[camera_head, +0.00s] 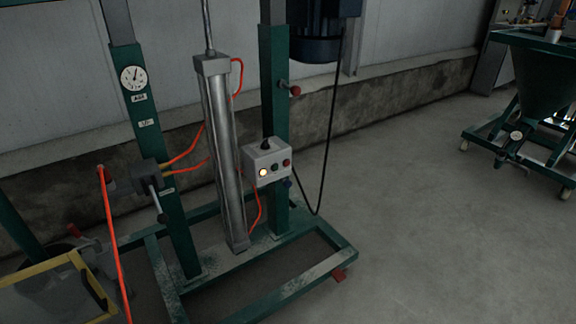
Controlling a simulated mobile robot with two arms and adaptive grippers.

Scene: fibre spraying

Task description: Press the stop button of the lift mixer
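The lift mixer (279,120) is a green metal frame with two uprights and a silver cylinder (222,150) between them. A light grey control box (267,155) is on the right upright. Its front has a lit pale yellow lamp (263,172), a dark green button (275,168) and a red button (286,162). A black knob or cable fitting (267,144) is at the top of the box. Labels on the buttons are too small to read. Neither of my grippers is in view.
The mixer's green base frame (300,295) spreads over the floor. Orange hoses (110,230) run on the left, near a yellow-rimmed container (40,270). A green hopper cart (540,80) stands at the far right. The concrete floor (430,220) between mixer and cart is clear.

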